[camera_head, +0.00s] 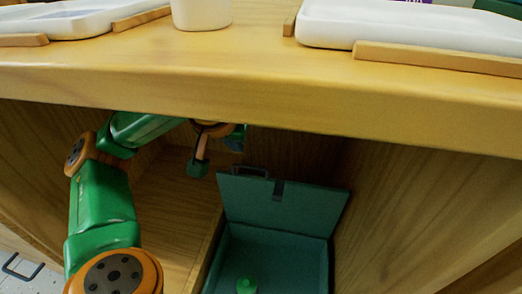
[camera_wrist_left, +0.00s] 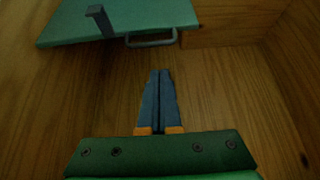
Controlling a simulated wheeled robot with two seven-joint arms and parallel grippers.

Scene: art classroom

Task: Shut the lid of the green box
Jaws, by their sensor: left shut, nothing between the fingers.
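The green box (camera_head: 279,256) stands in the open compartment under the tabletop, its front cut off by the picture's lower edge. Its lid (camera_head: 283,206) is open and raised at the back, with a grey handle and a dark latch on its upper edge. In the left wrist view the lid (camera_wrist_left: 120,18) shows at the top, its handle (camera_wrist_left: 151,40) on the near edge. My left gripper (camera_head: 236,143) is up under the tabletop, above and left of the lid, partly hidden. In the wrist view the gripper's blue-grey fingers (camera_wrist_left: 160,75) are shut, empty and apart from the lid.
A small green knob-like object (camera_head: 246,285) lies in the box. The tabletop's front edge (camera_head: 270,95) overhangs the compartment. White trays (camera_head: 410,28) and a white cup (camera_head: 202,12) stand on top. A wooden divider (camera_head: 207,250) runs along the box's left.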

